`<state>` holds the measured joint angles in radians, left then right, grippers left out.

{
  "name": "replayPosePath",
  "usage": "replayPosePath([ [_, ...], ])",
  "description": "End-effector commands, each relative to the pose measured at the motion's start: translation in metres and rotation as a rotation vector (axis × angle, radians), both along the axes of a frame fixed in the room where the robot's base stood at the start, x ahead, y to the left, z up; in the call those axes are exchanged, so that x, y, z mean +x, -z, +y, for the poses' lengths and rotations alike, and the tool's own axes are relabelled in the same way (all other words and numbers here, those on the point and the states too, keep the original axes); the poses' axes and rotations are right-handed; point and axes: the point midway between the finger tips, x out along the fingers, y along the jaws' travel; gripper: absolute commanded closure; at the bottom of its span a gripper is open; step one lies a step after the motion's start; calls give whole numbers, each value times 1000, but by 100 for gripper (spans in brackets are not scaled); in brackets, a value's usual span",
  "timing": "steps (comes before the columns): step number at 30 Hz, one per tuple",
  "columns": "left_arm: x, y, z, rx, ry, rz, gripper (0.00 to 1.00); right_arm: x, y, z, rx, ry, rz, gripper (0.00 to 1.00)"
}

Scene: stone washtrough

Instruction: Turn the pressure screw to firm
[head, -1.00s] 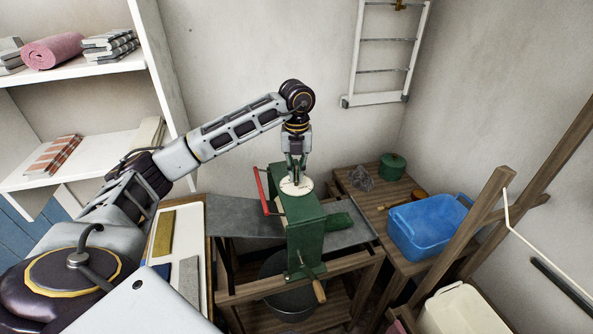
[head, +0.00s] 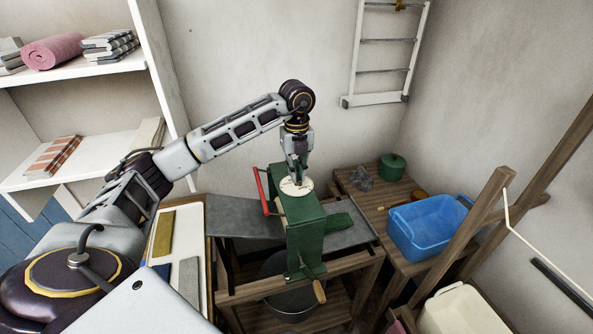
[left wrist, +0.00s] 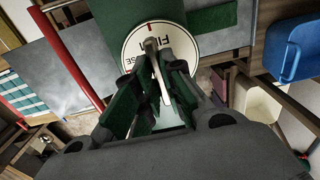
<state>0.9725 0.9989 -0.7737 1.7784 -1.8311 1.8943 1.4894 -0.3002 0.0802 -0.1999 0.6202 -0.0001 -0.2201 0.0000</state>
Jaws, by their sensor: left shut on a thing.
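The green mangle (head: 303,228) stands on a wooden frame, with a white round dial (head: 290,190) on top. In the left wrist view the dial (left wrist: 133,44) shows the word FIRM upside down near a red mark, and part of another word ending in SE. A pale metal screw handle (left wrist: 152,62) rises over the dial. My left gripper (head: 298,180) points down at the dial. Its fingers (left wrist: 158,88) are shut on the handle from both sides. The lower part of the handle is partly hidden between the fingers. My right gripper is not in view.
A red bar (head: 262,191) stands beside the mangle. A crank with a wooden grip (head: 319,291) is at its front. A blue tub (head: 428,230) and green pot (head: 392,166) sit on the right table. A dark pan (head: 290,285) is below.

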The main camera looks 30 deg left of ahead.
Motion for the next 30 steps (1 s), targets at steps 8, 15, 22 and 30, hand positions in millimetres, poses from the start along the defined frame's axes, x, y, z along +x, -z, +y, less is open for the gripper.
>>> replayPosePath([
  [8, 1, -1, 1, 0, -3, -4, 68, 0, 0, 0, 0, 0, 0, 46],
  [15, 0, -1, 0, 0, -1, -1, 68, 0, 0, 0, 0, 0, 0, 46],
  [22, 1, -6, 0, 0, -1, -3, 68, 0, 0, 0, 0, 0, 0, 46],
  [30, 1, -33, 0, -1, -1, -4, 68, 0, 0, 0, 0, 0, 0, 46],
])
